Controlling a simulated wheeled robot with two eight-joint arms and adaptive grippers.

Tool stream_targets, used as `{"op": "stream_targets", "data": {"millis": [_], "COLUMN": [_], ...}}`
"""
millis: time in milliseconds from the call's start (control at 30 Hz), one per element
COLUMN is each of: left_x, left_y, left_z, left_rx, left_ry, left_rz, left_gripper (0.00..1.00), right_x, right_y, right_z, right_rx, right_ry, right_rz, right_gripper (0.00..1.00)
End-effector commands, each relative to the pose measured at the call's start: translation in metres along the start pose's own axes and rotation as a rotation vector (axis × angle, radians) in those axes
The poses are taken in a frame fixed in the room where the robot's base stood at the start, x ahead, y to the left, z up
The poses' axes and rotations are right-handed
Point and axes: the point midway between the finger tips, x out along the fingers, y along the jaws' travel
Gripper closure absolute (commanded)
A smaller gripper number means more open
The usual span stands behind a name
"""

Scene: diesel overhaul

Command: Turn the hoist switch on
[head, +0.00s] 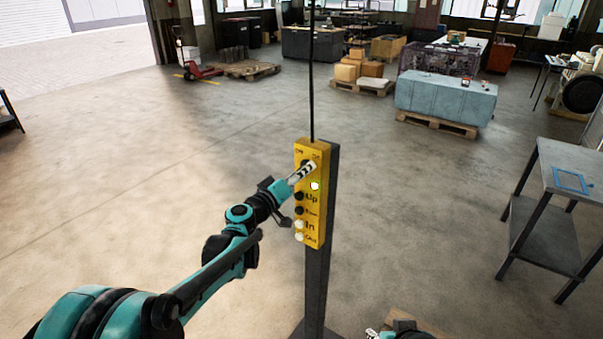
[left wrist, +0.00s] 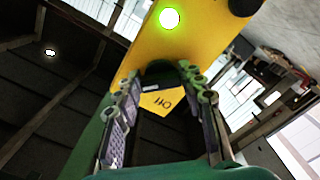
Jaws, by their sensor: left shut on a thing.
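The yellow hoist control box (head: 313,215) is mounted on a dark upright post. It has a rotary switch near its top, a lit green lamp (head: 315,186) below that, and a column of buttons with "Up" and "In" labels. In the left wrist view the dark switch knob (left wrist: 160,70) sits between my fingers, with an "Off" label beside it; the green lamp (left wrist: 169,18) glows. My left gripper (head: 311,168) is shut on the switch knob and covers most of it in the head view. My right gripper (head: 373,333) shows only partly at the bottom edge; its jaws are unclear.
A grey metal table (head: 580,170) stands at the right. A blue-grey block (head: 445,98) on a pallet, cardboard boxes (head: 360,70) and a red pallet jack (head: 200,70) stand farther back. A dark cable (head: 311,80) rises from the box.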

Motion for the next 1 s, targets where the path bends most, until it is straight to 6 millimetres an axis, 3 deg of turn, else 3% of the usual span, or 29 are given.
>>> {"op": "stream_targets", "data": {"millis": [100,133,200,567,667,1000], "left_x": [-0.001,-0.001,-0.001,-0.005,-0.018,-0.091], "left_y": [0.000,0.000,0.000,0.000,0.000,-0.001], "left_z": [0.004,0.004,0.004,0.001,0.001,0.001], "left_rx": [0.004,0.004,0.003,0.000,0.000,0.001], "left_ry": [-0.006,-0.006,-0.005,-0.002,-0.001,-0.001], "left_rz": [0.002,0.002,0.002,0.000,0.000,-0.001], "left_gripper": [0.90,0.53,0.40,0.40,0.40,0.40], "right_x": [0.001,0.001,0.001,0.000,0.000,0.000], "right_y": [0.000,0.000,0.000,0.000,0.000,0.000], "right_z": [0.000,0.000,0.000,0.000,0.000,0.000], "right_rx": [0.000,0.000,0.000,0.000,0.000,0.000], "right_ry": [0.000,0.000,0.000,0.000,0.000,0.000], "right_rz": [0.000,0.000,0.000,0.000,0.000,0.000], "right_gripper": [0.60,0.60,0.60,0.60,0.60,0.60]}}
